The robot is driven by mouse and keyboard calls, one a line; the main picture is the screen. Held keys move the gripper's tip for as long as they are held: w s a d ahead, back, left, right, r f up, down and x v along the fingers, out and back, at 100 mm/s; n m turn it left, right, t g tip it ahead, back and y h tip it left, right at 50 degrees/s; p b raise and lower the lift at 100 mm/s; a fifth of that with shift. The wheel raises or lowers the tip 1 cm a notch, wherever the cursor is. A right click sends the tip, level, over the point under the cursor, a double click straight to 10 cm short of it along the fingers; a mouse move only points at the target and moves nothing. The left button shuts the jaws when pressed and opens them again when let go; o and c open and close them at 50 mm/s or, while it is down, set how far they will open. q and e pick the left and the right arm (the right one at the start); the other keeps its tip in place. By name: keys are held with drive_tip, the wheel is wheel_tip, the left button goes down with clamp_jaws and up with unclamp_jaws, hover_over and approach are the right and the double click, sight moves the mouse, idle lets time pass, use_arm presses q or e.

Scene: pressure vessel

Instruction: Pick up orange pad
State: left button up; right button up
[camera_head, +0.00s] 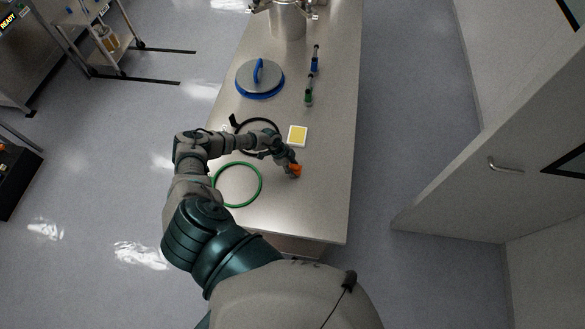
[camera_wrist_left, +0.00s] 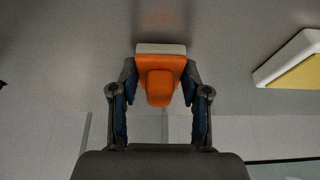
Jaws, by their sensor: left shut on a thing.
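The orange pad (camera_head: 295,171) is at the tip of my left gripper (camera_head: 290,166), over the near right part of the steel table. In the left wrist view the pad (camera_wrist_left: 160,75) has an orange body with a raised grip and a pale layer along its far side. The left gripper (camera_wrist_left: 158,92) is shut on it, one finger on each side. I cannot tell whether the pad touches the table. My right gripper is not in view.
On the steel table (camera_head: 320,190) are a green ring (camera_head: 216,186), a black ring (camera_head: 240,138), a yellow-and-white square (camera_head: 298,135), a blue-handled lid (camera_head: 260,79), two tools (camera_head: 309,92) and a metal vessel (camera_head: 288,22). The table's front right is clear.

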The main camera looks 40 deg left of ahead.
sight(292, 164)
use_arm(q)
drive_tip(key=shift+a+r, duration=0.2)
drive_tip(key=shift+r, duration=0.35)
drive_tip(key=shift+w+v, duration=0.2)
drive_tip(key=shift+v, duration=1)
drive_tip(key=a+b, duration=0.1)
drive_tip(key=a, duration=0.3)
drive_tip(key=a+b, duration=0.1)
drive_tip(key=a, duration=0.1)
drive_tip(key=shift+s+b, duration=0.3)
drive_tip(key=shift+s, duration=0.1)
drive_tip(key=a+b, duration=0.1)
drive_tip(key=a, duration=0.1)
drive_tip(key=a+b, duration=0.1)
drive_tip(key=a, duration=0.2)
drive_tip(key=s+a+r+b, duration=0.1)
drive_tip(key=a, duration=0.2)
drive_tip(key=shift+a, duration=0.15)
drive_tip(key=shift+a+r, duration=0.15)
drive_tip(key=shift+a, duration=0.55)
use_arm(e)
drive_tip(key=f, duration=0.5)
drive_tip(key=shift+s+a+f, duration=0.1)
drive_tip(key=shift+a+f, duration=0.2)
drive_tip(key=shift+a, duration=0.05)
